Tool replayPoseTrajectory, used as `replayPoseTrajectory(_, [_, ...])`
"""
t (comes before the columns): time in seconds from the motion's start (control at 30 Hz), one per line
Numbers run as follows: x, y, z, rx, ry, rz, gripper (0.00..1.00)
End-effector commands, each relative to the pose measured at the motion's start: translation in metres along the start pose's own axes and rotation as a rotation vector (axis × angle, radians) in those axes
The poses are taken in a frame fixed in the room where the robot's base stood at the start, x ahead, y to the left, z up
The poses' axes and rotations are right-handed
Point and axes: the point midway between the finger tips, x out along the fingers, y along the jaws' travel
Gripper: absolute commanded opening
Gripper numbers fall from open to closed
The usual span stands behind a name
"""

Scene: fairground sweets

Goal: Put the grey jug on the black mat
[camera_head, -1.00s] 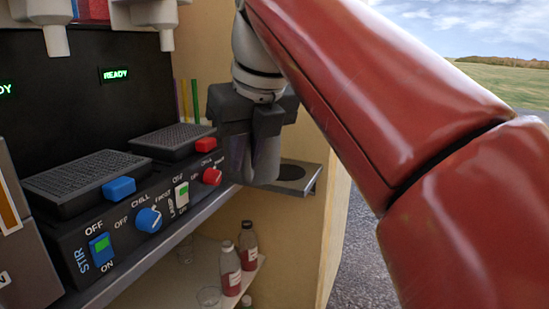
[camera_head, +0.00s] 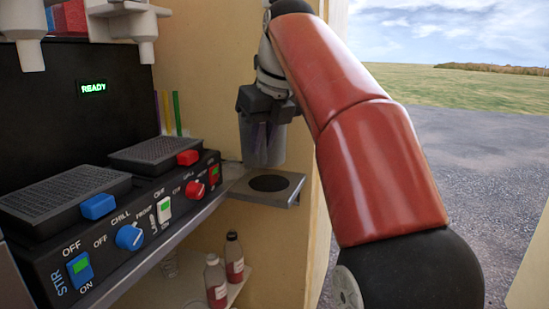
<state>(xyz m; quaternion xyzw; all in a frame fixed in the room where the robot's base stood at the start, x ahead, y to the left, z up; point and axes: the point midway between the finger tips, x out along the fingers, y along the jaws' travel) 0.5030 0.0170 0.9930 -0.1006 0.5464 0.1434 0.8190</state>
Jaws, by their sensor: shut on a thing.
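My gripper (camera_head: 264,125) is shut on the grey jug (camera_head: 266,148) and holds it upright near the yellow side wall. The black mat (camera_head: 269,183) is a round dark patch on a small grey shelf (camera_head: 239,190). The jug's bottom shows just above the mat in the picture. I cannot tell how high it is above the shelf. The jug's upper part is partly hidden by my gripper.
The black machine with drip trays (camera_head: 60,197), switches and a red knob (camera_head: 195,190) stands left of the jug. Coloured straws (camera_head: 177,113) are behind it. Bottles with red contents (camera_head: 234,258) stand on a lower shelf. Open ground lies to the right.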

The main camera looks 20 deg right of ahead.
Motion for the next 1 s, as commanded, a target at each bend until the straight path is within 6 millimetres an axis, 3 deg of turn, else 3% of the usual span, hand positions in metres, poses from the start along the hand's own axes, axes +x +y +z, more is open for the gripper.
replayPoseTrajectory(0.1, [0.004, -0.021, 0.014, 0.003, 0.001, -0.002, 0.00])
replayPoseTrajectory(0.37, [0.013, -0.055, 0.034, 0.001, 0.000, -0.001, 0.00])
replayPoseTrajectory(0.77, [0.046, -0.051, 0.017, -0.001, -0.001, 0.000, 0.00])
replayPoseTrajectory(1.0, [0.076, -0.051, 0.005, -0.002, 0.000, 0.000, 0.00])
